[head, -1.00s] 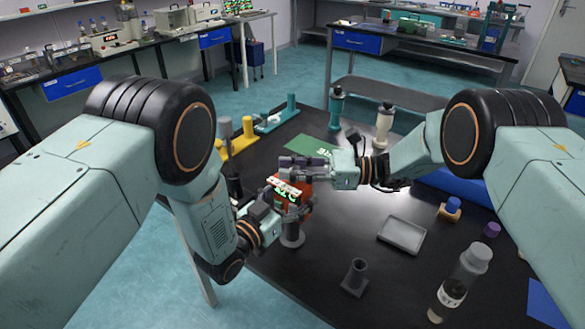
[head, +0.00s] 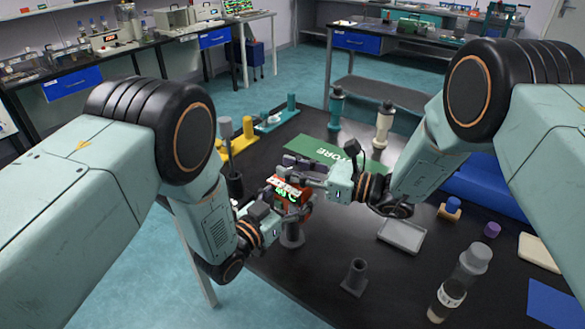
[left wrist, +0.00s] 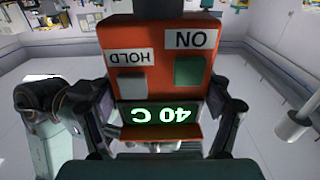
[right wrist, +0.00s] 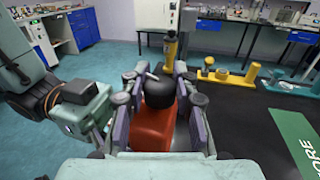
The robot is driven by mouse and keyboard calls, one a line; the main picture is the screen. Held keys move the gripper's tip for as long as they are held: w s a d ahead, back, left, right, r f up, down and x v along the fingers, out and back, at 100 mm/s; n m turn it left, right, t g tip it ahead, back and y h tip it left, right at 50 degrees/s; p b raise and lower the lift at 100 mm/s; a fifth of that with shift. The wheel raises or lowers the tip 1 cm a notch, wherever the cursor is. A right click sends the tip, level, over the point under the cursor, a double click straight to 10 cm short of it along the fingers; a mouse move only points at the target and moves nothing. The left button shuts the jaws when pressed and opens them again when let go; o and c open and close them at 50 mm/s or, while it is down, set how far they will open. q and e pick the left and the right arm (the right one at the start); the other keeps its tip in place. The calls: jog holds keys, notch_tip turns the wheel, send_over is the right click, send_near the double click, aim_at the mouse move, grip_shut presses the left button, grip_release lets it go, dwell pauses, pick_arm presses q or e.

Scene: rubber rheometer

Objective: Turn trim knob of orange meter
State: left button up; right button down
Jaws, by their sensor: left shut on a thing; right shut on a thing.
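The orange meter (head: 291,190) is held upright above the dark table in the head view. In the left wrist view it (left wrist: 160,75) shows a green lit "40 C" display, HOLD and ON labels and two buttons, all upside down. My left gripper (head: 272,212) is shut on the meter, with a finger at each side. A black trim knob (right wrist: 168,92) sits on the meter's end in the right wrist view. My right gripper (right wrist: 163,105) is shut on this knob, a finger at each side. In the head view the knob is hidden by the right gripper's fingers.
A grey stand (head: 292,234) is just below the meter. A green mat (head: 330,152) lies behind my right gripper. A grey tray (head: 401,236), a dark cup (head: 355,277) and a clear bottle (head: 459,285) stand to the right. Yellow (head: 243,140) and teal (head: 275,116) holders stand at the back left.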

dwell(0.5)
jog(key=c, duration=1)
grip_release()
jog(key=shift+d, duration=0.1)
jog(key=v, duration=1.2)
jog(key=shift+f, duration=0.1)
